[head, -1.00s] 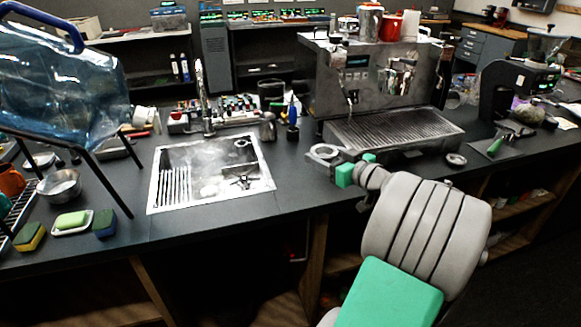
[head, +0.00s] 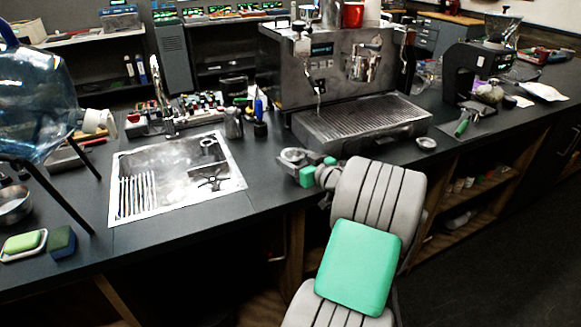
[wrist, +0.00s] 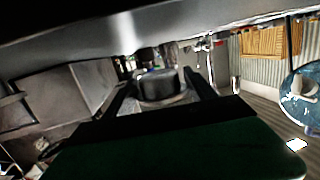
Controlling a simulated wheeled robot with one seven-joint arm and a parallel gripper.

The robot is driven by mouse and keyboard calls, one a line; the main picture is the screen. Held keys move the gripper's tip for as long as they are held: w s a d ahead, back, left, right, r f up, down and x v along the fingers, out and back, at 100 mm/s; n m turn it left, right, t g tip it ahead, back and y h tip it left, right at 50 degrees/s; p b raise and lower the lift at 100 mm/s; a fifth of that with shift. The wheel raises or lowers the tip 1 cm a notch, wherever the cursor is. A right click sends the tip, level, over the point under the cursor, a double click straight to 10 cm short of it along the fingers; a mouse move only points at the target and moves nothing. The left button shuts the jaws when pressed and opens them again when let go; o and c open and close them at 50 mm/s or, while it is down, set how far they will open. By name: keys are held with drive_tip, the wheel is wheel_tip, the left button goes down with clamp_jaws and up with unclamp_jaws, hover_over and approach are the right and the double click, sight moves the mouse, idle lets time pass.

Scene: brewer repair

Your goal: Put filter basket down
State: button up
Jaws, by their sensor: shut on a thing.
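The filter basket (head: 293,155) is a small round metal cup between the fingers of my gripper (head: 304,166). In the head view it is over the dark counter (head: 262,185), between the sink and the espresso machine. The gripper has green finger pads and is shut on the basket. In the wrist view the basket (wrist: 158,86) shows as a dark round cup between the two fingers. I cannot tell whether its base touches the counter; my fingers and arm hide part of it.
The sink (head: 125,205) lies to the left. The espresso machine (head: 285,85) with its drip tray (head: 360,122) stands behind and to the right. A steel pitcher (head: 233,124) and a blue-handled tool (head: 259,110) stand just behind. Bare counter surrounds the gripper.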

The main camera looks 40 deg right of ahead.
drive_tip(key=f, duration=0.2)
drive_tip(key=w+f, duration=0.1)
drive_tip(key=shift+a+f+p, duration=0.2)
drive_tip(key=shift+f+p, duration=0.15)
drive_tip(key=shift+f, duration=0.05)
drive_tip(key=shift+s+f, duration=0.1)
drive_tip(key=shift+f+b, duration=0.2)
drive_tip(key=shift+b, duration=0.1)
drive_tip(key=o, duration=1.3)
drive_tip(key=shift+o, duration=0.2)
drive_tip(key=shift+r, duration=0.15)
drive_tip(key=shift+s+r+p, duration=0.1)
drive_tip(key=shift+r+p, duration=0.05)
drive_tip(key=shift+p, duration=0.2)
drive_tip(key=s+a+r+b, duration=0.1)
drive_tip(key=s, duration=1)
drive_tip(key=shift+s+r+b, duration=0.3)
drive_tip(key=shift+s+b, duration=0.05)
drive_tip(key=shift+b, duration=0.05)
